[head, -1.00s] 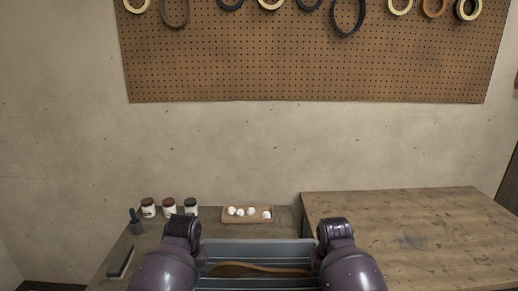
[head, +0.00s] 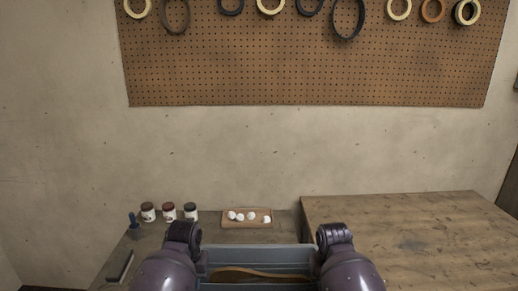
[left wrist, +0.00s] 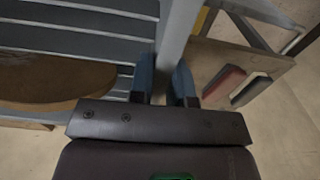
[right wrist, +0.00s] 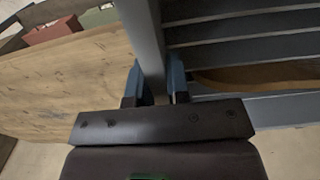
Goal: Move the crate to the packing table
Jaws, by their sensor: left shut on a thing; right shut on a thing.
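The grey slatted crate (head: 275,253) is at the bottom middle of the head view, with a curved brown piece (head: 250,273) inside it. My left gripper (left wrist: 165,82) is shut on one side wall of the crate. My right gripper (right wrist: 158,82) is shut on the opposite side wall. In the head view my wrists hide the crate's sides, and its near part is cut off by the frame. A bare wooden table (head: 420,235) stands at the right; I cannot tell if it is the packing table.
A darker bench behind the crate at the left holds several jars (head: 169,212), a tray (head: 232,223) with white balls, a blue-handled tool (head: 133,226) and a dark block (head: 120,265). A pegboard (head: 310,75) with rings hangs on the wall. The right table's top is clear in the head view.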

